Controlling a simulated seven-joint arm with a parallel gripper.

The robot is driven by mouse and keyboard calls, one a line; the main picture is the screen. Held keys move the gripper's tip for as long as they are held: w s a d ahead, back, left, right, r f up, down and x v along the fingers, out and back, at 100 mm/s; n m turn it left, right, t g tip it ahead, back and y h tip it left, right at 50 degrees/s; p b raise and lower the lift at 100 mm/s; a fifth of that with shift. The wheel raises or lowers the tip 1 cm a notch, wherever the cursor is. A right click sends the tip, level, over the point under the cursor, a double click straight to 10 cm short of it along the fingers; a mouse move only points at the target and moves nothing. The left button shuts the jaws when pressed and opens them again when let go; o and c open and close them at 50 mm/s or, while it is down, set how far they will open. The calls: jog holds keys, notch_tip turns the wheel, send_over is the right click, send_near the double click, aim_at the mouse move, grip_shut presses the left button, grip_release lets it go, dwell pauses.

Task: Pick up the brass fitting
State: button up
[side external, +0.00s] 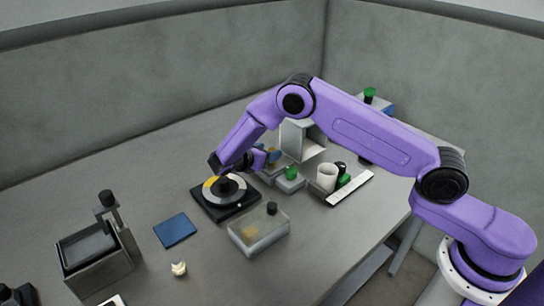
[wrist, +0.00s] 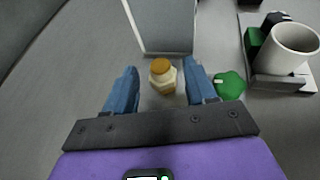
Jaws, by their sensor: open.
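A small piece (wrist: 162,76) with a round orange-brown top and a pale, faceted body stands between my fingers in the wrist view; it looks like the brass fitting, though I cannot be certain. My gripper (wrist: 161,70) is open, with one blue finger on each side of it and a visible gap to each. In the side view my gripper (side external: 268,158) is low behind the black turntable, and the piece there is mostly hidden by the fingers. Another small cream and yellowish piece (side external: 178,268) lies alone at the front of the table.
A pale upright box (wrist: 165,25) stands just beyond the piece. A green knob (wrist: 229,85) is close to my right finger. A white cup (wrist: 290,47) stands farther right. The turntable (side external: 240,208) and a clear box (side external: 258,236) stand in front of my gripper.

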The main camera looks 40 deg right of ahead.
jog(key=x, duration=0.5)
jog(key=shift+c, duration=0.4)
grip_shut()
